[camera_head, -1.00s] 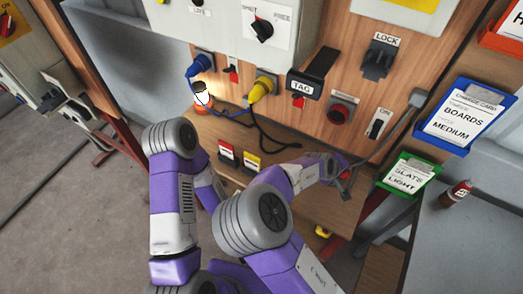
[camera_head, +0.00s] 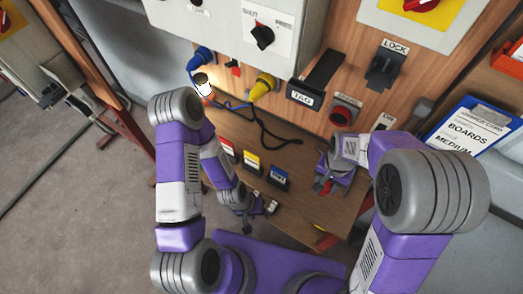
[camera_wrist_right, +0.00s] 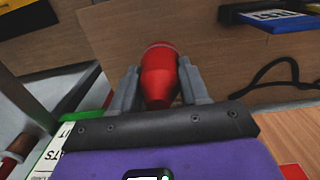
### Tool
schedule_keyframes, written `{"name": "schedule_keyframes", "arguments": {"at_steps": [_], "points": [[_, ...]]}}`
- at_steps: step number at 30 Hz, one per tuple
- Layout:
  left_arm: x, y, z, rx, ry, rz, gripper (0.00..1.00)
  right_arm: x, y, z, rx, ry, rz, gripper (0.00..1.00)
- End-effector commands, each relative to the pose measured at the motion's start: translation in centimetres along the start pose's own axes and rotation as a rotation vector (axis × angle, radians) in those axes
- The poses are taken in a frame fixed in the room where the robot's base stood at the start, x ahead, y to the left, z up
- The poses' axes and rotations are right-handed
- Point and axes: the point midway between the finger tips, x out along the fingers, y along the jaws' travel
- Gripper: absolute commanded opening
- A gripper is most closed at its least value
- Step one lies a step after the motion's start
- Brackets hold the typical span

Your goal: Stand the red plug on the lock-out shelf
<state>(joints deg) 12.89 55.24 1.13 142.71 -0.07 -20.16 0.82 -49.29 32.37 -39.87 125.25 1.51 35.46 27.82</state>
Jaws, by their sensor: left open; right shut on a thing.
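In the right wrist view the red plug (camera_wrist_right: 160,78) is upright between my right gripper's fingers (camera_wrist_right: 162,88), which are shut on it. In the head view my right gripper (camera_head: 327,184) is low in front of the wooden panel, with a bit of the red plug (camera_head: 325,187) showing. My left gripper (camera_head: 262,208) is open and empty over the wooden ledge (camera_head: 310,205). A black bracket (camera_head: 384,66) sits under the LOCK label. I cannot tell for sure which surface is the lock-out shelf.
Red, yellow and blue cards (camera_head: 251,160) stand on the ledge. A blue plug (camera_head: 201,60) and a yellow plug (camera_head: 263,86) with hanging cables are in the panel. A black TAG plate (camera_head: 304,95) juts out.

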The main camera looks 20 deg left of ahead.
Motion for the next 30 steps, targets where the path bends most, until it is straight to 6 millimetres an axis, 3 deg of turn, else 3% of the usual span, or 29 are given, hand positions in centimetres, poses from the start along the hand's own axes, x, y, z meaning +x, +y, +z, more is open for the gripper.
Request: {"name": "schedule_keyframes", "arguments": {"at_steps": [5, 14, 24, 30], "points": [[1.3, -0.5, 0.0, 0.0, -0.001, 0.0, 0.43, -0.1, 0.1, -0.3, 0.002, 0.009, 0.017, 0.0], [1.6, -0.6, -0.1, 0.0, 0.0, 0.0, 0.43, -0.6, 0.2, -0.7, 0.006, 0.029, 0.035, 0.0], [3.4, -1.3, -0.1, 0.0, 0.0, 0.0, 0.43, 5.0, 0.2, -0.8, 0.007, 0.027, 0.036, 0.0], [3.7, -1.4, -0.1, 0.0, 0.0, 0.0, 0.43, 6.4, 0.2, -0.8, 0.005, 0.027, 0.035, 0.0]]}}
